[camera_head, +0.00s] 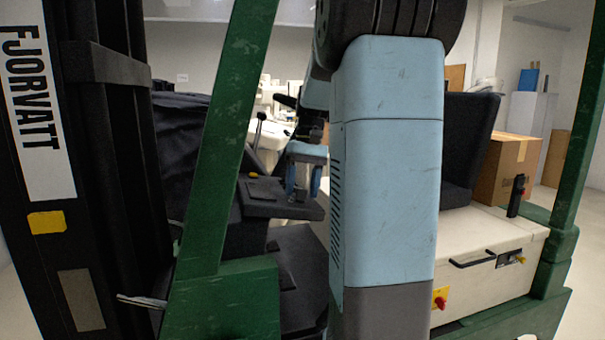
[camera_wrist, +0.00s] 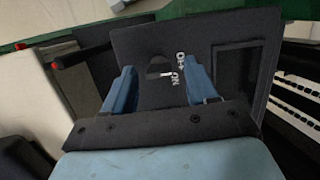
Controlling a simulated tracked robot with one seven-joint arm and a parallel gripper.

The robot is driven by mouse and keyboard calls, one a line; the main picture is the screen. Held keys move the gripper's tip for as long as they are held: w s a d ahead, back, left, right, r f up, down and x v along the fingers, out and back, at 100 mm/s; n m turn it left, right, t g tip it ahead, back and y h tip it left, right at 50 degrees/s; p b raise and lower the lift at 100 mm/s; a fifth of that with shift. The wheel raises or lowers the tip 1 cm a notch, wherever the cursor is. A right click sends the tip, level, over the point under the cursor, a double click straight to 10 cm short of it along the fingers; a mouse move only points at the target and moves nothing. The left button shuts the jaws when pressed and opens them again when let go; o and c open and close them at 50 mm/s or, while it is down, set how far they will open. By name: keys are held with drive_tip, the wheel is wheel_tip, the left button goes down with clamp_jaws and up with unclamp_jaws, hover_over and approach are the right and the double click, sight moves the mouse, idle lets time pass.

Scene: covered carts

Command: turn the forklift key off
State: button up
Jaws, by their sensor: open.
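The forklift's dark dash panel (camera_wrist: 222,30) fills the middle of the wrist view. On it is a dark key switch (camera_wrist: 157,70) with a small pale piece at its side and white ON and OFF-like lettering to the right. The exact key position is hard to tell. My gripper (camera_wrist: 160,73) is open, with its two blue fingers pointing at the panel, one on each side of the switch in the picture. No contact is visible. In the head view my gripper (camera_head: 303,190) points down over the dash (camera_head: 282,209), and the key is not discernible there.
The green forklift posts (camera_head: 232,130) and black mast (camera_head: 95,150) stand at the left. The black seat (camera_head: 470,150) and pale battery cover (camera_head: 485,240) are right of my arm. A cardboard box (camera_head: 507,168) is behind. A red-tipped lever (camera_wrist: 57,66) is left of the panel.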

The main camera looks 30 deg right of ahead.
drive_tip(key=v, duration=1.3)
drive_tip(key=shift+w+r, duration=0.15)
drive_tip(key=shift+r, duration=0.1)
